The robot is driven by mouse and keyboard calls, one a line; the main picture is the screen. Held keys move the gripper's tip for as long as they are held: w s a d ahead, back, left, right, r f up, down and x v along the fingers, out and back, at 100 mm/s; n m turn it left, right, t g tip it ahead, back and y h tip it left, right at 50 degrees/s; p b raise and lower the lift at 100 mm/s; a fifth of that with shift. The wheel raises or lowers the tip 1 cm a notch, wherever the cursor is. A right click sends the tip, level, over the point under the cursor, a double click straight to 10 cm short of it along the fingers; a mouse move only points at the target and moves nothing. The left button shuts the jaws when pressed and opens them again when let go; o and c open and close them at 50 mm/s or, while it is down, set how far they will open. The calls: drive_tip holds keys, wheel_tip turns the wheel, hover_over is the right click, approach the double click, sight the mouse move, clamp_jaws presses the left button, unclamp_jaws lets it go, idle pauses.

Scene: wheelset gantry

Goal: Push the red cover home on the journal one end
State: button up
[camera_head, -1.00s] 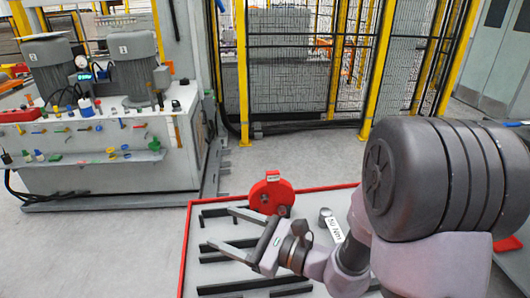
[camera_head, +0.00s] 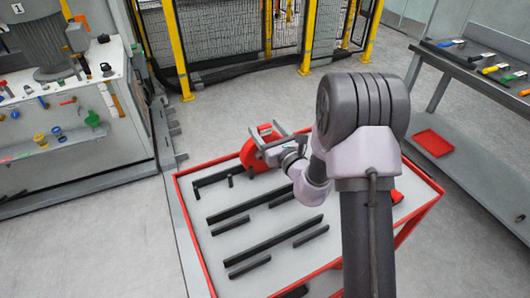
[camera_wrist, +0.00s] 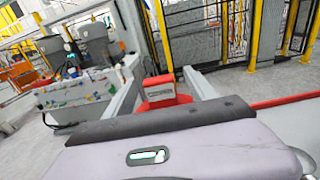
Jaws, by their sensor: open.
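The red cover (camera_head: 262,150), a rounded upright red piece, stands on the far edge of the red-rimmed cart top. My gripper (camera_head: 263,126) is at it in the head view, and part of the cover is hidden behind the gripper. In the wrist view the red cover (camera_wrist: 160,92) shows between my two spread fingers (camera_wrist: 162,70), with a pale label on its near face. The fingers are open; I cannot tell whether they touch it. No wheelset journal shows in these frames.
The cart (camera_head: 196,246) carries several black rails on its grey top. A workbench (camera_head: 470,80) with tools stands at right, with a red tray (camera_head: 433,143) on its lower shelf. A machine cabinet (camera_head: 70,120) stands at left, and yellow fence posts (camera_head: 178,55) stand behind. Grey floor lies between.

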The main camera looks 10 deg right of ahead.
drive_tip(key=x, duration=0.4)
drive_tip(key=shift+a+f+b, duration=0.1)
drive_tip(key=shift+f+b, duration=0.1)
drive_tip(key=shift+b, duration=0.1)
clamp_jaws()
